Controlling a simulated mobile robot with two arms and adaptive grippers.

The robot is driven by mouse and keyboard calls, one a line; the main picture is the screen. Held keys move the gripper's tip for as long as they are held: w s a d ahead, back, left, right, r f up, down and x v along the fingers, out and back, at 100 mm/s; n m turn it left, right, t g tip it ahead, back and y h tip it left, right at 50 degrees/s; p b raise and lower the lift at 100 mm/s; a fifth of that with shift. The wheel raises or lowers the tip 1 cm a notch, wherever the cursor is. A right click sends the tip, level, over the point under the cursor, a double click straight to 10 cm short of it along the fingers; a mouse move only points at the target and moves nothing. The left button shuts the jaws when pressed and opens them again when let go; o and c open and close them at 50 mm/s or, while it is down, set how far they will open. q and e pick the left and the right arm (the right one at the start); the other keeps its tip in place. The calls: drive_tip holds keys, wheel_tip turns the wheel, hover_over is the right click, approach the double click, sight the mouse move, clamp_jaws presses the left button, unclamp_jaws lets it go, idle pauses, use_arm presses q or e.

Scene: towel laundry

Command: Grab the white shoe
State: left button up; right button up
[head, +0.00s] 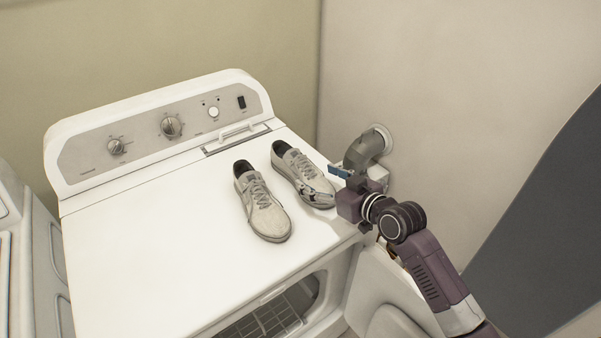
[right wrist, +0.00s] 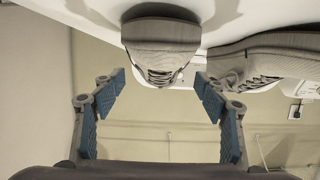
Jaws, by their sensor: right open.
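Two pale, whitish-grey lace-up shoes lie side by side on top of a white machine (head: 140,255). The right-hand shoe (head: 293,168) has its toe towards my right gripper (head: 326,184). The left-hand shoe (head: 260,203) lies apart from the gripper. In the right wrist view, the jaws of my right gripper (right wrist: 160,82) are spread wide, with blue pads and nothing clamped. The toe of the nearer shoe (right wrist: 160,32) shows ahead between the fingertips, and the other shoe (right wrist: 270,50) is to the right. My left gripper is not in view.
A control panel (head: 165,130) with knobs stands along the back of the machine. A grey pipe elbow (head: 366,148) comes out of the wall behind my right gripper. Another white appliance (head: 38,260) stands at the left. The left part of the machine top is clear.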

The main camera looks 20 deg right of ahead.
sight(306, 168)
drive_tip(key=shift+w+a+r+p, duration=0.1)
drive_tip(key=shift+w+a+p, duration=0.1)
drive_tip(key=shift+w, duration=0.2)
drive_tip(key=shift+w+a+r+p, duration=0.1)
drive_tip(key=shift+w+a+p, duration=0.1)
drive_tip(key=shift+w, duration=0.2)
drive_tip(key=x, duration=0.3)
drive_tip(key=shift+w+p, duration=0.3)
drive_tip(key=shift+p, duration=0.1)
drive_tip(key=shift+w+a+f, duration=0.1)
drive_tip(key=shift+w+f, duration=0.05)
drive_tip(key=shift+w, duration=0.05)
drive_tip(key=c, duration=1.7)
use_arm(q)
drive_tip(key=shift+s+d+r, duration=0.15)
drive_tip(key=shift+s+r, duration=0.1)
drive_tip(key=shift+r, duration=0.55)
